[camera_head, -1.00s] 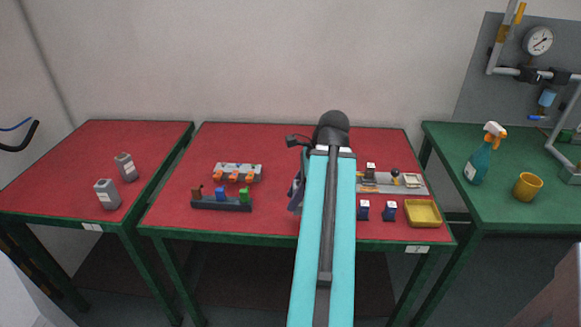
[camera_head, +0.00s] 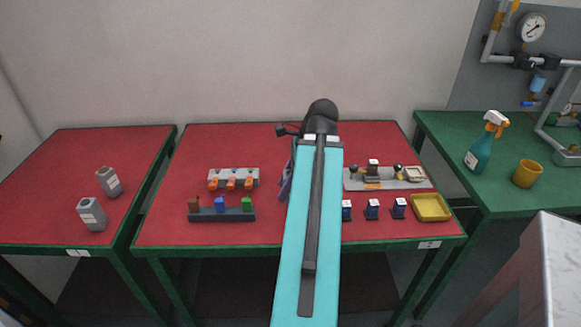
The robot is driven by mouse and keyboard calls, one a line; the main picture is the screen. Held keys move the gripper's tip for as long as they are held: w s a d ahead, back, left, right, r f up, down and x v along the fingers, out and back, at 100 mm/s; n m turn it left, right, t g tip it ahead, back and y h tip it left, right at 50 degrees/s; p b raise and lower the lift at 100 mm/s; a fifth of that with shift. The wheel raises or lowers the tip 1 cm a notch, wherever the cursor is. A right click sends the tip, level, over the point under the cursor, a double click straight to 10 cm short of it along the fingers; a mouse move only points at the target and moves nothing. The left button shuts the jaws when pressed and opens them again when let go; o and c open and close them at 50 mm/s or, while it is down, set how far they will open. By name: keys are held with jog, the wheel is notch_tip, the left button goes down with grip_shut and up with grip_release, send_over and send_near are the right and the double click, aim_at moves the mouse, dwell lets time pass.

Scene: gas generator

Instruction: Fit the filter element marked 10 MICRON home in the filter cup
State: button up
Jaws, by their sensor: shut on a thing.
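My arm reaches away over the red middle table. My gripper (camera_head: 285,187) shows only as a dark sliver left of the arm; its fingertips are hidden. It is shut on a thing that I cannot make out. Three small dark-blue blocks with white tops, the left (camera_head: 347,210), middle (camera_head: 372,208) and right (camera_head: 399,207), stand right of the arm. No marking is legible, so I cannot tell which thing is the 10 MICRON element. A small blue cup-like part (camera_head: 538,84) hangs on the wall piping; I cannot tell whether it is the filter cup.
A grey fixture (camera_head: 410,184) and a yellow tray (camera_head: 431,208) are right of the arm. Left of it are an orange-clipped rack (camera_head: 233,173) and a dark rack with coloured blocks (camera_head: 222,216). A spray bottle (camera_head: 483,147) and yellow cup (camera_head: 527,174) stand on the green table.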

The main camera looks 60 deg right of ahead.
jog(key=shift+w+a, duration=0.15)
jog(key=shift+w, duration=0.05)
jog(key=shift+w+r+p, duration=0.1)
jog(key=shift+r+p, duration=0.1)
jog(key=shift+p, duration=0.45)
jog(key=shift+w+d+p, duration=0.25)
jog(key=shift+d+p, duration=0.15)
jog(key=shift+p, duration=0.65)
jog(key=w+d+p, duration=0.1)
jog(key=p, duration=0.5)
jog(key=shift+d+f, duration=0.15)
jog(key=w+d+f+p, duration=0.1)
jog(key=w+d+p, duration=0.2)
jog(key=w+d, duration=0.4)
jog(key=d, duration=0.4)
jog(key=shift+w+f, duration=0.15)
jog(key=shift+f, duration=0.15)
